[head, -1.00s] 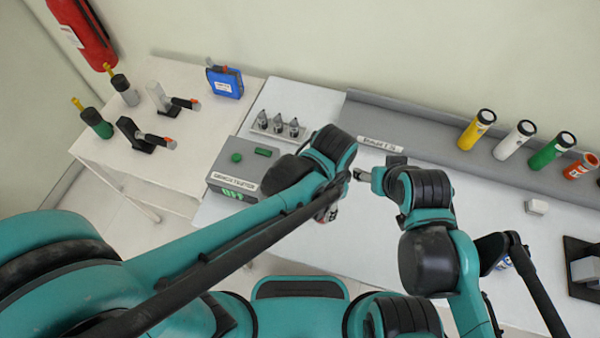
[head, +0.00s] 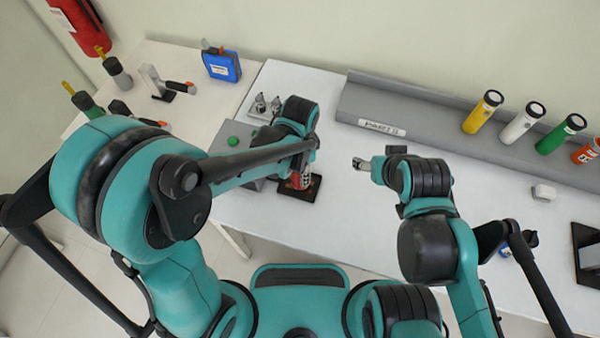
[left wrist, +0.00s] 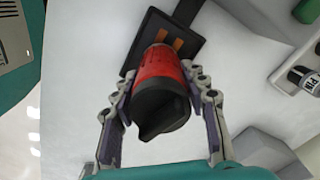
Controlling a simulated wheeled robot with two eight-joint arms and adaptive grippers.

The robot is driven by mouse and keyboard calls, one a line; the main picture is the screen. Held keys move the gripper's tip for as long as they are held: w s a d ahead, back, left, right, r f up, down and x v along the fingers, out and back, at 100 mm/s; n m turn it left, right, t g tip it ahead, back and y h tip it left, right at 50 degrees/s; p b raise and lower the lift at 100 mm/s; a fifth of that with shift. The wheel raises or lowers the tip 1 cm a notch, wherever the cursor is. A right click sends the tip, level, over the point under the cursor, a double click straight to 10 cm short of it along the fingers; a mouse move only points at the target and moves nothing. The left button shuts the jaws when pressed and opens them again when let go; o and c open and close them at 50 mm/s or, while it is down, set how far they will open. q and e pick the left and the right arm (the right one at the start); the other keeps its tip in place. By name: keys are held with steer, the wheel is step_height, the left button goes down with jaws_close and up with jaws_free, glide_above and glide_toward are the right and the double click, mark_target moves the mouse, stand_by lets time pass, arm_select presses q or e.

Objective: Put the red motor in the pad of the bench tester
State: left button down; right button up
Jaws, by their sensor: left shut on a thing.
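The red motor (left wrist: 158,68) has a black end cap and is held between the fingers of my left gripper (left wrist: 158,86), which is shut on it. It also shows in the head view (head: 297,181), partly behind my left arm. A dark pad (left wrist: 185,18) with copper-coloured strips lies just beyond the motor's far end; it shows in the head view (head: 312,190) too. Whether the motor touches the pad, I cannot tell. The grey bench tester (head: 222,142) with a green button is partly hidden by my left arm. My right gripper (head: 358,164) is empty over the white table.
A small rack with dark-tipped pieces (head: 262,106) stands behind the tester. A grey rail (head: 410,110) with yellow, white, green and orange tubes runs along the back. A white block (head: 543,192) lies at right. The middle of the white table (head: 380,215) is clear.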

arm_select(q)
steer(key=shift+f, duration=0.65)
steer(key=shift+f, duration=0.1)
steer(key=c, duration=0.8)
jaws_free()
steer(key=shift+c, duration=0.2)
